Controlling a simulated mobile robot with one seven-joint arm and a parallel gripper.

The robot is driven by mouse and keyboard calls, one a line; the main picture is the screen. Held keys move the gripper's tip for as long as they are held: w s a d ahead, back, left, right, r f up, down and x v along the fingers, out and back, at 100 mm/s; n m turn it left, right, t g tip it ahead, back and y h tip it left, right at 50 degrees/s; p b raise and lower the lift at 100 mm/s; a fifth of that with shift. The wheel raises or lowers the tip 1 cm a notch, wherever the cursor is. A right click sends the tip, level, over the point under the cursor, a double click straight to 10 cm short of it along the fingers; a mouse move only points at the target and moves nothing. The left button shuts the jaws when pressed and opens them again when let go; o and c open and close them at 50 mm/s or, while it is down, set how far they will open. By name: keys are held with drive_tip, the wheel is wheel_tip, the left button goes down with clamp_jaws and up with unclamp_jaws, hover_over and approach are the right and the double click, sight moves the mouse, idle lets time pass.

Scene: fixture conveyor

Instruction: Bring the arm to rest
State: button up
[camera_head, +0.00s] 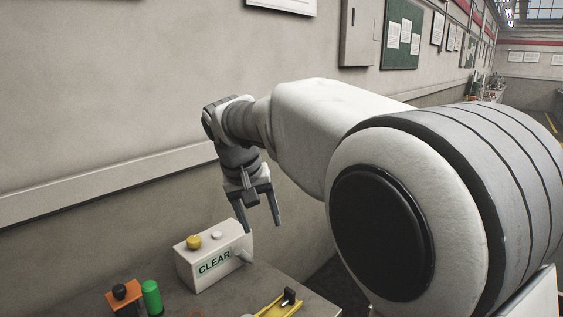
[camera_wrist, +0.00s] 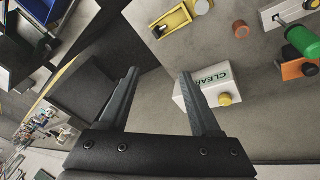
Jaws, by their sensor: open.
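My gripper (camera_head: 262,221) hangs from my bent arm in the head view, above the table and near a white box labelled CLEAR (camera_head: 213,261). Its two fingers are apart with nothing between them. In the wrist view my gripper (camera_wrist: 159,76) is also open and empty. The white box (camera_wrist: 209,91) shows there just right of the right finger, with a yellow knob (camera_wrist: 225,99) on it. The fingers look apart from the box.
A grey table (camera_head: 236,294) carries an orange block with a black knob (camera_head: 123,294), a green cylinder (camera_head: 152,297) and a yellow tray (camera_head: 272,307). In the wrist view an orange-brown cylinder (camera_wrist: 241,29) stands near the yellow tray (camera_wrist: 171,20). A wall (camera_head: 90,90) rises behind.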

drive_tip(key=s+d+r+m+t+y+p, duration=0.1)
drive_tip(key=s+d+y, duration=0.1)
drive_tip(key=s+d, duration=1.5)
drive_tip(key=s+d+f+t, duration=0.1)
drive_tip(key=s+f, duration=0.2)
drive_tip(key=s, duration=0.4)
drive_tip(key=shift+s+d+f+m, duration=0.15)
drive_tip(key=shift+s+f+m, duration=0.1)
drive_tip(key=shift+m, duration=0.05)
